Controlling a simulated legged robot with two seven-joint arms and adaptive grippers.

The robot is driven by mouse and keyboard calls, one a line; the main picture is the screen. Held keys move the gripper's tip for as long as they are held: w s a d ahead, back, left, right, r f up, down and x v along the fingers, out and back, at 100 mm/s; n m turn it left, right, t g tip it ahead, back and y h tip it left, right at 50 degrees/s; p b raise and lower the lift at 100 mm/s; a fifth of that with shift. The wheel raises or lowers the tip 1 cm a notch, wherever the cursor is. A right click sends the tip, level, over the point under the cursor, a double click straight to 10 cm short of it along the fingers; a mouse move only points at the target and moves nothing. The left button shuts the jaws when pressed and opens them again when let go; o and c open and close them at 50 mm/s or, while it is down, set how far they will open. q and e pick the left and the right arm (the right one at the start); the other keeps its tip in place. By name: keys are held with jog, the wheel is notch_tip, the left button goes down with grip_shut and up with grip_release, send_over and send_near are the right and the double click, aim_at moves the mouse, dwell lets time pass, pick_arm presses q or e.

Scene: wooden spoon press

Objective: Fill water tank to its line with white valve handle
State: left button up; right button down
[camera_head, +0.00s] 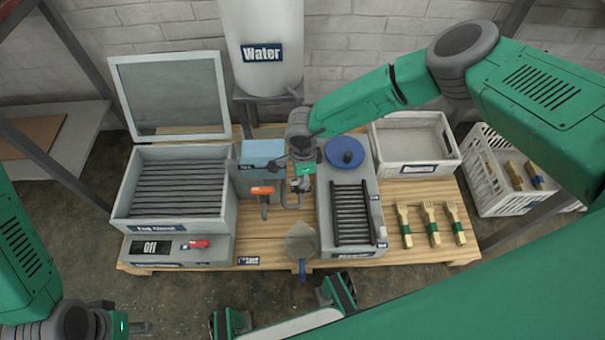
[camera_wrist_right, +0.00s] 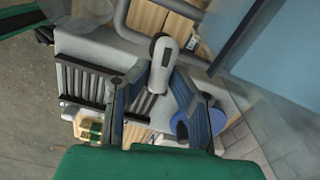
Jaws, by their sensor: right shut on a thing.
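The white cylinder labelled Water (camera_head: 265,75) stands at the back centre in the head view. Below it is a small tank with a light-blue top (camera_head: 262,150); I cannot make out a fill line. My right gripper (camera_head: 302,172) is at the piping just right of this tank. In the right wrist view the right gripper (camera_wrist_right: 160,85) has its fingers on either side of the white valve handle (camera_wrist_right: 163,62) and is shut on it. In the head view the gripper mostly hides this handle. My left gripper (camera_head: 135,327) is low at the left, away from the bench; its fingers are unclear.
An orange-handled valve (camera_head: 262,190) and a clear scoop-like vessel (camera_head: 300,243) are in front. A grey box with open lid (camera_head: 175,228) is left. A slatted unit with a blue disc (camera_head: 346,152) is right. Wooden forks (camera_head: 429,224) and a white bin (camera_head: 412,165) are further right.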

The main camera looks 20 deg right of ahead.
jog(key=shift+m, duration=1.1)
jog(key=c, duration=1.4)
grip_release()
jog(key=shift+c, duration=0.2)
notch_tip(320, 180, up, 12)
